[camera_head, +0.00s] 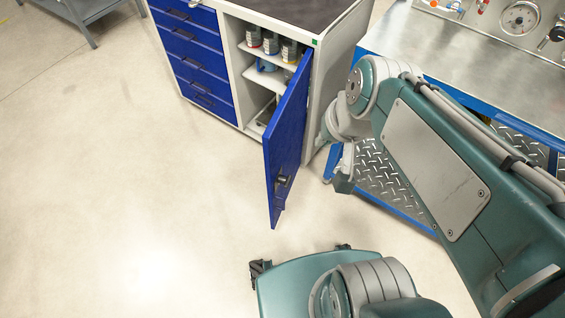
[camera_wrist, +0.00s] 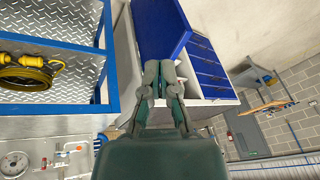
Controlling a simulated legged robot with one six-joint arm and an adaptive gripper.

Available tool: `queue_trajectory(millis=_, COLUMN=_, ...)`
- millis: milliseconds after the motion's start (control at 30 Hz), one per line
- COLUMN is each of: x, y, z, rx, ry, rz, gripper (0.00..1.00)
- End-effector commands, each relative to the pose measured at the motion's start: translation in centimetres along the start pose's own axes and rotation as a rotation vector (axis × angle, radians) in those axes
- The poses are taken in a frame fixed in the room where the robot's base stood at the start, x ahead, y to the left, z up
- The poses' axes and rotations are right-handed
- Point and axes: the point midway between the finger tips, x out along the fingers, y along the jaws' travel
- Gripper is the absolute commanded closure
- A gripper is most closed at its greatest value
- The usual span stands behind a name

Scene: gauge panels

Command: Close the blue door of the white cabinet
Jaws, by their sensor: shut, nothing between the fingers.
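The white cabinet (camera_head: 329,75) stands at the top centre of the head view. Its blue door (camera_head: 287,135) is wide open, swung out from the cabinet's right side, with a dark handle (camera_head: 283,181) near its lower free end. The door also shows in the wrist view (camera_wrist: 160,28), just beyond the fingertips. My gripper (camera_head: 344,182) is to the right of the door, on its outer side, partly hidden by my arm. In the wrist view my gripper (camera_wrist: 160,66) has its fingers together and empty. I cannot tell whether it touches the door.
Blue drawers (camera_head: 195,60) fill the cabinet's left part. Several cans (camera_head: 270,43) stand on its open shelf. A blue-framed metal workbench (camera_head: 440,60) with gauges stands close on the right. A yellow cable (camera_wrist: 35,72) lies on its lower shelf. The floor left of the door is clear.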

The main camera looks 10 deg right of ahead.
Motion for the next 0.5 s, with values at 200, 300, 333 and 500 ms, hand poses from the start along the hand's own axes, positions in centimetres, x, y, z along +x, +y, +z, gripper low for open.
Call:
queue_trajectory(millis=200, x=5.0, y=-0.6, z=-1.7, rx=0.295, ry=-0.157, rz=-0.117, gripper=1.0)
queue_trajectory(millis=300, x=7.3, y=-0.7, z=-2.4, rx=0.437, ry=-0.218, rz=-0.163, gripper=1.0)
queue_trajectory(millis=333, x=8.0, y=-0.7, z=-2.7, rx=0.482, ry=-0.235, rz=-0.175, gripper=1.0)
queue_trajectory(millis=500, x=12.1, y=-0.2, z=-3.9, rx=0.741, ry=-0.326, rz=-0.239, gripper=1.0)
